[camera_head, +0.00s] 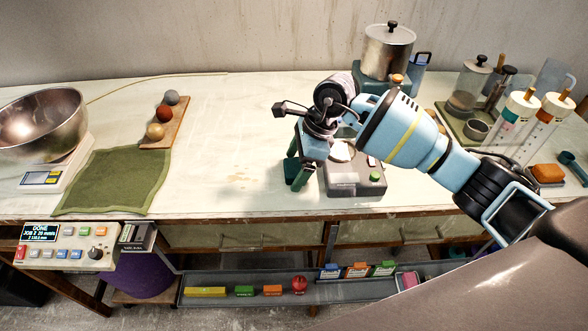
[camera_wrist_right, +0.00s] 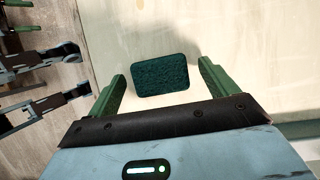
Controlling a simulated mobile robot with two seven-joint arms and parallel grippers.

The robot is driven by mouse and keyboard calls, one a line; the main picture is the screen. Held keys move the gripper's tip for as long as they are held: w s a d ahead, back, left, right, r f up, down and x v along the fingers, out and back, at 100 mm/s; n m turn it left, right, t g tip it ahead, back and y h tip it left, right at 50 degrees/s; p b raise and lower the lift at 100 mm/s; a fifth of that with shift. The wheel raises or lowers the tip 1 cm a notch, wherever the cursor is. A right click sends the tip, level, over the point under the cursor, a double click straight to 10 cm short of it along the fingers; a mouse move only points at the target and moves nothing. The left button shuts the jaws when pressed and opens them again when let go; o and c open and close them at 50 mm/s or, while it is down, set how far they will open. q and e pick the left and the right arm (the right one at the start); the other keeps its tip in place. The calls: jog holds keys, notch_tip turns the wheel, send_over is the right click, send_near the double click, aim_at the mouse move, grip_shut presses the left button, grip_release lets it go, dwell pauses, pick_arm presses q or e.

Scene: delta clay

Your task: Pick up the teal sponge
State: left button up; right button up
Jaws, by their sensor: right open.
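The teal sponge (camera_wrist_right: 160,75) shows in the right wrist view as a dark, rough, rounded rectangle on a pale surface. It appears between the two green fingers of my right gripper (camera_wrist_right: 162,72), with gaps on both sides. That gripper is open and holds nothing. In the head view my right gripper (camera_head: 297,165) points down over the middle of the bench. I cannot clearly separate the sponge from the green fingers there. My left gripper is not in view.
A grey device (camera_head: 355,182) stands right beside the gripper, with a metal pot (camera_head: 388,50) behind. A green mat (camera_head: 115,180), a scale with a steel bowl (camera_head: 40,122) and a wooden board (camera_head: 170,130) with balls lie left. The bench (camera_head: 225,150) between is clear.

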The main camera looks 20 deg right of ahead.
aim_at(296, 166)
jog(key=shift+c, duration=0.2)
jog(key=c, duration=1)
jog(key=shift+r, duration=0.1)
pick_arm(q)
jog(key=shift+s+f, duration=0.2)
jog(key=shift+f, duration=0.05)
pick_arm(e)
notch_tip(296, 166, up, 10)
